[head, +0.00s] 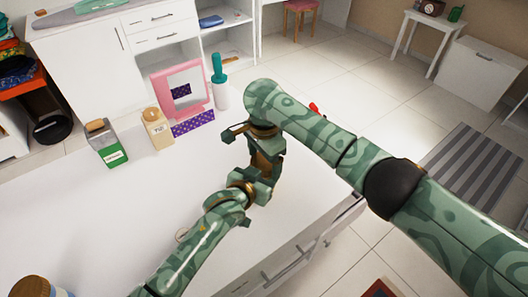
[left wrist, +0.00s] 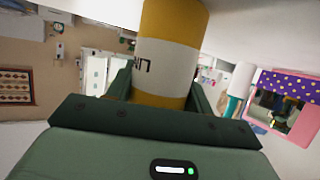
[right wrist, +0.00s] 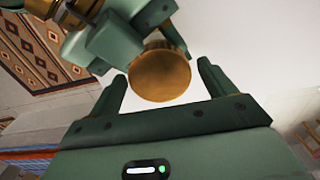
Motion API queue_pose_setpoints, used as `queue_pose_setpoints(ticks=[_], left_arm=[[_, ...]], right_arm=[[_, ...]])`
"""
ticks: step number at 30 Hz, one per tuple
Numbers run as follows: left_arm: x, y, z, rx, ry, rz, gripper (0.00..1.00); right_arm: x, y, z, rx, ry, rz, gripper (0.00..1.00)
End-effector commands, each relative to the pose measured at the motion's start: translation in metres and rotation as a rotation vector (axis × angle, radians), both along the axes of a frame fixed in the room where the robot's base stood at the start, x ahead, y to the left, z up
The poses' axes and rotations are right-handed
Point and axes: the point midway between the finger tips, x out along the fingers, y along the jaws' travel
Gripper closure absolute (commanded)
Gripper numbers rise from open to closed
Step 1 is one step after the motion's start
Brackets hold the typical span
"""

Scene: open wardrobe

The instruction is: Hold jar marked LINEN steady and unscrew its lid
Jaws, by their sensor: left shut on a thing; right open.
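The jar marked LINEN (left wrist: 165,55) is mustard yellow with a white band. The round brown wooden lid (right wrist: 160,76) shows in the right wrist view, still on the jar as far as I can tell. My right gripper (right wrist: 162,70) is open, with its fingers apart on either side of the lid. In the head view my right gripper (head: 263,150) hangs down over the left one, and the jar is mostly hidden between them.
A wooden-lidded jar (head: 35,288) is at bottom left. The middle of the top is clear.

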Motion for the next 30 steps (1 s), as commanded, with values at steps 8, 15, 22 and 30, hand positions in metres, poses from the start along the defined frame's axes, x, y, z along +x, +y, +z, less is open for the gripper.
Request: queue_pose_setpoints(ticks=[8,15,22,30], left_arm=[[0.0000,0.0000,0.0000,0.000,0.000,0.000,1.00],[0.0000,-0.0001,0.0000,0.000,0.000,0.000,1.00],[-0.0001,-0.0003,0.0000,0.000,0.000,0.000,1.00],[-0.0002,-0.0004,0.0000,0.000,0.000,-0.001,1.00]], right_arm=[[-0.0001,0.0001,0.0000,0.000,0.000,0.000,0.42],[-0.0001,0.0001,0.0002,0.000,0.000,0.004,0.62],[-0.0001,0.0004,0.0002,0.002,0.000,0.371,0.62],[0.0006,-0.0001,0.0008,0.001,0.000,1.041,0.62]])
